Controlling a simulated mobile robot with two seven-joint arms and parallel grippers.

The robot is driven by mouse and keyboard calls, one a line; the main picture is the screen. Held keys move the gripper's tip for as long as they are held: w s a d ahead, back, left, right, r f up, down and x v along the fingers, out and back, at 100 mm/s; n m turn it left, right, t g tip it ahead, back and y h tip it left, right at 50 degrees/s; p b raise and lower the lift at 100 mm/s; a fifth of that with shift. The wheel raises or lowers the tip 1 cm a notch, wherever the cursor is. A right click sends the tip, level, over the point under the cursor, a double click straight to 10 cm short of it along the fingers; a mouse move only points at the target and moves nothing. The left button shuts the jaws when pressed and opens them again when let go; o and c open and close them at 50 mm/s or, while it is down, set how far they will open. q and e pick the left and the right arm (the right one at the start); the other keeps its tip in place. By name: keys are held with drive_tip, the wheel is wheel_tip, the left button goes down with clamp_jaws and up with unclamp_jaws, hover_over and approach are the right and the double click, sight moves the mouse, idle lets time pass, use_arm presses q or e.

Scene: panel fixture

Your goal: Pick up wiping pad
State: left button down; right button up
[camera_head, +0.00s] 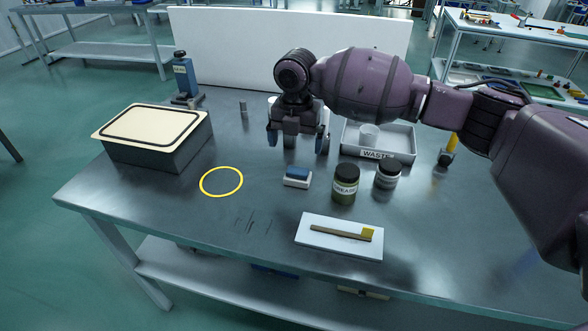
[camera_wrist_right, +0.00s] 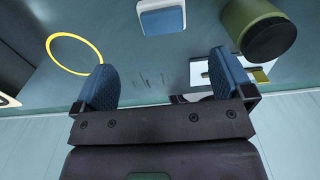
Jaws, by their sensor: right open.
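The wiping pad (camera_head: 298,177) is a small block with a blue top and a white lower part. It lies on the grey table near the middle in the head view. It also shows at the top of the right wrist view (camera_wrist_right: 161,17), beyond the fingertips and apart from them. My right gripper (camera_head: 299,140) is open and empty, pointing down above the table behind the pad. Its two blue fingers (camera_wrist_right: 163,80) are spread wide in the right wrist view. My left gripper is not in view.
A yellow ring (camera_head: 221,182) is on the table left of the pad. A grease jar (camera_head: 345,184) and a grey jar (camera_head: 387,174) stand right of it. A white board (camera_head: 312,242) with a brush (camera_head: 342,233) lies in front. A waste tray (camera_head: 400,148) and a lidded box (camera_head: 155,145) stand farther out.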

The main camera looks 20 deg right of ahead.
sight(298, 170)
drive_tip(key=f+b, duration=0.1)
drive_tip(key=f, duration=0.4)
drive_tip(key=shift+s, duration=0.2)
drive_tip(key=shift+f, duration=0.3)
drive_tip(key=shift+d+f, duration=0.15)
drive_tip(key=shift+f, duration=0.2)
drive_tip(key=f, duration=0.2)
drive_tip(key=f+b, duration=0.1)
drive_tip(key=shift+w+d+f, duration=0.15)
drive_tip(key=shift+w+f, duration=0.1)
drive_tip(key=shift+f, duration=0.35)
drive_tip(key=shift+r, duration=0.1)
drive_tip(key=c, duration=1)
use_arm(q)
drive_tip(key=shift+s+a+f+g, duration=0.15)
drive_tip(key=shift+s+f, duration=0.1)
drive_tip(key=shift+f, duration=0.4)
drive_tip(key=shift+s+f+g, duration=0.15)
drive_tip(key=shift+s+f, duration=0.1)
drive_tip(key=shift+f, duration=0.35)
